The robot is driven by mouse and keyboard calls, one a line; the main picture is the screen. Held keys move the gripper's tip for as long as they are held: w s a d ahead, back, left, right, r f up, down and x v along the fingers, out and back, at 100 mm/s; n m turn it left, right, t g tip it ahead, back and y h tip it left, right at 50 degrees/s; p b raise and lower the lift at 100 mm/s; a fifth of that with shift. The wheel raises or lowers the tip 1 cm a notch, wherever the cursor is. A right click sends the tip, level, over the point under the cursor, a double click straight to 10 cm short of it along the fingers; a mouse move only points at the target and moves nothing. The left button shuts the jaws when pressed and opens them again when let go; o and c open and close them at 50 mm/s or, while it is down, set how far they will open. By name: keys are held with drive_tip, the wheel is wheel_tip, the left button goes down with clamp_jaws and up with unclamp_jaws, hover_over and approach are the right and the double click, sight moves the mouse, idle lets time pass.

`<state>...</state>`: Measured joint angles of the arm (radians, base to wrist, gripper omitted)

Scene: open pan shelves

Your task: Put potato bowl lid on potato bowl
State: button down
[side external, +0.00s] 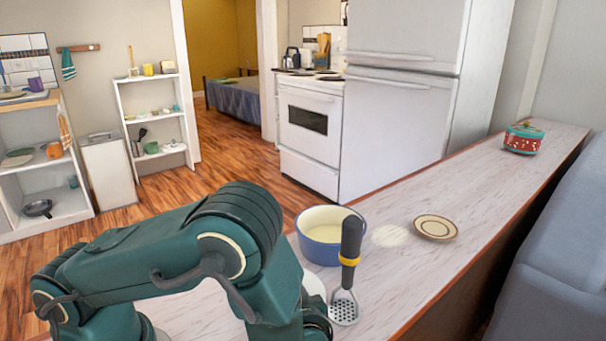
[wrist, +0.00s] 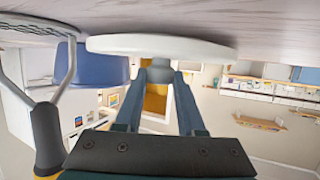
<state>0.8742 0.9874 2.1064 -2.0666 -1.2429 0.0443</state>
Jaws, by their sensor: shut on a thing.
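The potato bowl lid (wrist: 215,47) is a wide white disc with a blue-grey knob (wrist: 160,65). My gripper (wrist: 161,82) is shut on the knob, with the disc close to the counter; I cannot tell whether it touches. In the side view only part of the lid (side external: 314,283) shows behind my arm. The potato bowl (side external: 322,250), blue outside and cream inside, stands open on the counter just beyond the lid. It also shows in the wrist view (wrist: 95,70), partly behind the lid. The gripper's fingers are hidden in the side view.
A potato masher (side external: 351,245) with a dark handle stands upright close beside the bowl and lid; it also shows in the wrist view (wrist: 48,130). A small saucer (side external: 435,228) and a red pot (side external: 523,142) are further along the counter (side external: 480,200), with free room between.

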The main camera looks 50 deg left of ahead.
wheel_tip(320, 180, up, 26)
drive_tip(key=r, duration=0.1)
drive_tip(key=a+f, duration=0.1)
drive_tip(key=f, duration=0.6)
drive_tip(key=a+f, duration=0.1)
drive_tip(key=f, duration=0.6)
drive_tip(key=a+f, duration=0.1)
drive_tip(key=f, duration=0.7)
drive_tip(key=shift+f, duration=2.45)
drive_tip(key=shift+f, duration=0.1)
drive_tip(key=c, duration=0.5)
unclamp_jaws()
